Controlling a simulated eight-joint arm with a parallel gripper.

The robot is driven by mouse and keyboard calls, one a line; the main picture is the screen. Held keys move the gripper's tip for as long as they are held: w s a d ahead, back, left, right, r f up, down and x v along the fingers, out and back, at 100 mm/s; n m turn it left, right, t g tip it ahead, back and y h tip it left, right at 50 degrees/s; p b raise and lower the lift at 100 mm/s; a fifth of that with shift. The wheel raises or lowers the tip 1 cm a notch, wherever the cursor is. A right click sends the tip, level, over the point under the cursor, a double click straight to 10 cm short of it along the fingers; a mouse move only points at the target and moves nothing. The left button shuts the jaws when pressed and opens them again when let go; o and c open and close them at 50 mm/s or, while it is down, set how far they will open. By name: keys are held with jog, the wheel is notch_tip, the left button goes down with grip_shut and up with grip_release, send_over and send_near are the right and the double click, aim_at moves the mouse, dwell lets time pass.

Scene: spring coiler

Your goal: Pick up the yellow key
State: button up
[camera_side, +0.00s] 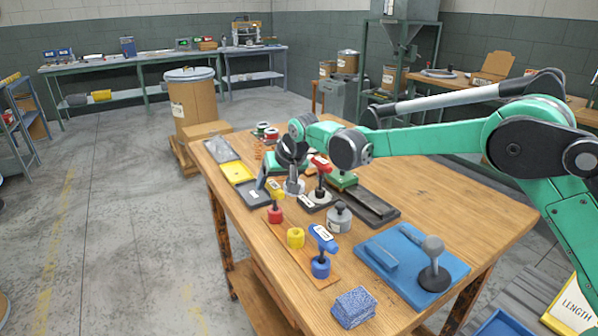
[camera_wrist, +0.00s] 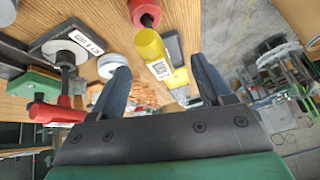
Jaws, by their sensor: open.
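The yellow key (camera_side: 275,189) stands in a red round base (camera_side: 275,214) on the wooden bench in the side view. In the wrist view the yellow key (camera_wrist: 151,46), with a white coded label, lies between the lines of my two fingers. The red base (camera_wrist: 145,12) shows at its far end. My gripper (camera_wrist: 160,67) is open, with a finger on each side of the key and a visible gap to each. In the side view my gripper (camera_side: 268,182) is beside the key's upper part; part of its far finger is hidden. I cannot tell whether they touch.
A red key (camera_side: 319,165) stands close on the right. A blue key (camera_side: 322,238) in a blue base, a yellow cylinder (camera_side: 295,238) and a grey weight (camera_side: 338,217) stand nearer the front. A blue tray (camera_side: 401,247) and blue block (camera_side: 353,307) lie further off. A yellow tray (camera_side: 237,172) lies behind.

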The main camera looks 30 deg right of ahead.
aim_at(275, 203)
jog(key=shift+x, duration=2)
grip_shut()
